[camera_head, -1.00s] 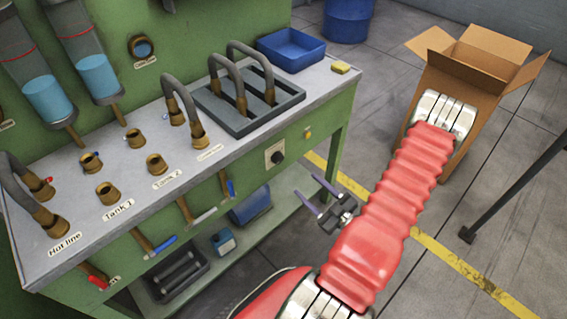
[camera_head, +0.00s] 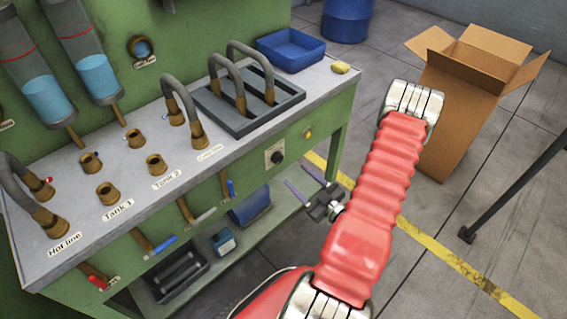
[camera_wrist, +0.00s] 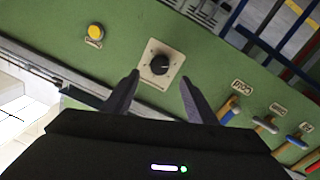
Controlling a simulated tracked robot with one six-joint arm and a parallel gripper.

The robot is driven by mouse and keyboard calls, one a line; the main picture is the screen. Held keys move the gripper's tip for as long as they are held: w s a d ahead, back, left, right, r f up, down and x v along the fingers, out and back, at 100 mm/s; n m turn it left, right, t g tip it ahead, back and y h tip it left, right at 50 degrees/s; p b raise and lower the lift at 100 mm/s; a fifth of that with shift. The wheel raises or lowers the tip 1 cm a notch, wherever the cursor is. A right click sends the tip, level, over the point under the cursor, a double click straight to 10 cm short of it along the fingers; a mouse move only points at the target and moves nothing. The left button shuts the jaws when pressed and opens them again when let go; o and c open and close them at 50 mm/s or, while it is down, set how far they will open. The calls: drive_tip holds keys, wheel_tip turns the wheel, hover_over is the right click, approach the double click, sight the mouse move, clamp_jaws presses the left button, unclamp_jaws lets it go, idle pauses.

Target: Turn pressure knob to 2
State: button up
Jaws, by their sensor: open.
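The pressure knob (camera_head: 277,158) is a round black knob on a pale square plate on the green front of the bench. In the wrist view the knob (camera_wrist: 160,65) shows near the middle, on its plate (camera_wrist: 150,78), with a pale pointer mark too small to read. My gripper (camera_head: 302,188) is open and empty, in front of the bench and a little below and right of the knob in the head view. In the wrist view its two fingers (camera_wrist: 158,88) stand apart, one on either side of the knob's plate, not touching the knob.
A yellow button (camera_wrist: 95,32) sits beside the knob plate. A grey tray (camera_head: 238,122) with hoses stands on the bench top. A cardboard box (camera_head: 459,120) stands on the floor at right.

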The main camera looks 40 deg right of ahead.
sight(280, 161)
drive_tip(key=shift+w+d, duration=0.15)
drive_tip(key=shift+w, duration=4.25)
drive_tip(key=shift+c, duration=0.2)
